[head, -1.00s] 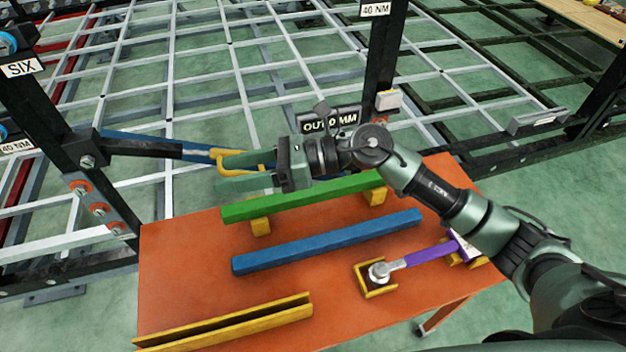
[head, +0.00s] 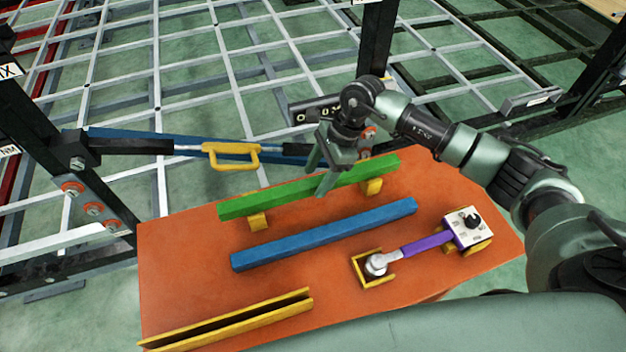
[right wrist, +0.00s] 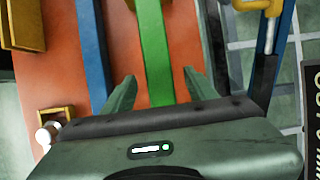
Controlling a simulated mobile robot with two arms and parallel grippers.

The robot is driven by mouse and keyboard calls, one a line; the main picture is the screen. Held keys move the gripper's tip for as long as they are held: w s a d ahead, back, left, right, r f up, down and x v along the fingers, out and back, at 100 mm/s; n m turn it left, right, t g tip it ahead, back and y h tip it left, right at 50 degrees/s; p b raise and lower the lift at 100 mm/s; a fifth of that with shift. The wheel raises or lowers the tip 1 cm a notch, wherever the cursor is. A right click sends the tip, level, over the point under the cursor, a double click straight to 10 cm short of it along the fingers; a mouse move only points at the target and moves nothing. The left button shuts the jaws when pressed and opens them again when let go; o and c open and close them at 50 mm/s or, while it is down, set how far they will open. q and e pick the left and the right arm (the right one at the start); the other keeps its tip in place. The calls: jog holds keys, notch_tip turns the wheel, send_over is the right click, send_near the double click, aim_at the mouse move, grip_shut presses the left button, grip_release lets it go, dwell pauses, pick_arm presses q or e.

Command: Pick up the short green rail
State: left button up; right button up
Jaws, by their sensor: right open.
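The short green rail (head: 285,194) rests on two yellow supports on the orange table in the head view. My right gripper (head: 323,190) is open and points down at the rail, a little right of its middle. In the right wrist view the green rail (right wrist: 155,50) runs between the two spread fingers (right wrist: 155,88), with gaps on both sides. I cannot tell how high the fingertips are relative to the rail. My left gripper is not in view.
A blue rail (head: 325,235) lies in front of the green one. A purple-handled tool (head: 428,243) lies at the right, and a yellow channel (head: 230,320) at the front left. A bar with a yellow handle (head: 232,155) and a grey grid frame (head: 225,60) stand behind the table (head: 190,270).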

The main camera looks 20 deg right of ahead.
jog(key=shift+a+f, duration=0.3)
jog(key=shift+f, duration=0.3)
grip_shut()
jog(key=shift+r, duration=0.1)
dwell(0.8)
jog(key=shift+w, duration=0.1)
